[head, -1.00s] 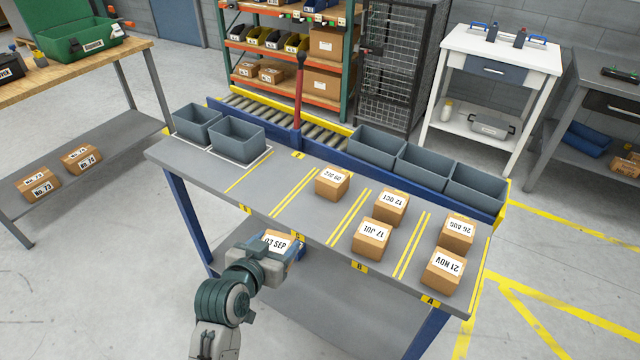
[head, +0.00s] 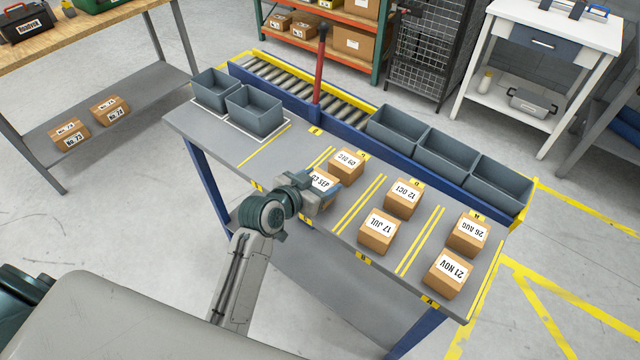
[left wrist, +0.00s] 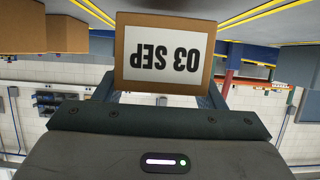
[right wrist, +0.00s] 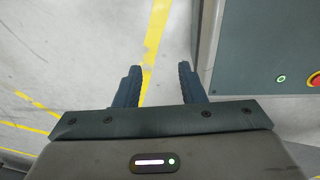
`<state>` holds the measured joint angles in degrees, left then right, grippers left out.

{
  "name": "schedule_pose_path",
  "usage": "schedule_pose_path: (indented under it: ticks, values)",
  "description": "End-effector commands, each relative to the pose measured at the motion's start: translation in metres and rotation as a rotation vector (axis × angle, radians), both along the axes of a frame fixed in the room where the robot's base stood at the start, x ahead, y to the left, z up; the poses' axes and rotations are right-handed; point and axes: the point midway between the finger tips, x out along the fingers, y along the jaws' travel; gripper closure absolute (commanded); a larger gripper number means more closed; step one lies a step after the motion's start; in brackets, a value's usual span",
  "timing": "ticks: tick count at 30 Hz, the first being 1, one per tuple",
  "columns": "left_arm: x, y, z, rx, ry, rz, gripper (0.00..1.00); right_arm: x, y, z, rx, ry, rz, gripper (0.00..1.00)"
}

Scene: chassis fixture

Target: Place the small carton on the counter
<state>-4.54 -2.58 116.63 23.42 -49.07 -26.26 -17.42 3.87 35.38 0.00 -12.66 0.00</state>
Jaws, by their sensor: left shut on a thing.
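The small carton (head: 319,181) has a white label reading 03 SEP and is partly hidden by my gripper in the head view. My left gripper (head: 327,196) is shut on it, at the front edge of the grey counter (head: 215,136). The carton also fills the top middle of the left wrist view (left wrist: 165,55), between the fingers. It is close in front of the carton marked 09 DEC (head: 346,163); I cannot tell whether it touches the counter. My right gripper (right wrist: 158,88) is open and empty in the right wrist view, with bare floor beyond its fingers.
Cartons marked 12 OCT (head: 401,198), 17 JUL (head: 379,232), 26 AUG (head: 468,234) and 21 NOV (head: 449,273) stand to the right, between yellow lines. Grey bins (head: 255,111) stand at the left and along the back. A red post (head: 319,75) rises behind. The counter's left part is clear.

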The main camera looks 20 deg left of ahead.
Motion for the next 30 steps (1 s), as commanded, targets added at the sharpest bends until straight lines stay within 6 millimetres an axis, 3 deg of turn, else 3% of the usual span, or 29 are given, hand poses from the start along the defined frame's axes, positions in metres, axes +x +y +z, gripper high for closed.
schedule_pose_path:
  ticks: [5, 15, 16, 19, 30]
  values:
    - [0.000, 0.000, -0.018, -0.001, -0.001, 0.001, 0.68, 0.012, -0.008, 0.006, -0.009, -0.017, 0.003, 0.64]
    - [0.000, 0.000, -0.022, 0.000, -0.002, 0.001, 0.68, 0.006, -0.013, 0.003, -0.014, -0.008, 0.005, 0.64]
    - [0.000, 0.000, -0.023, 0.000, 0.000, 0.001, 0.35, 0.005, -0.013, 0.003, -0.014, -0.008, 0.005, 0.64]
    - [0.000, 0.000, -0.022, 0.000, 0.000, 0.001, 0.15, 0.005, -0.013, 0.004, -0.014, -0.006, 0.005, 0.64]
    - [-0.002, 0.001, -0.018, 0.000, -0.001, 0.001, 0.15, 0.005, -0.012, 0.005, -0.013, -0.006, 0.004, 0.64]
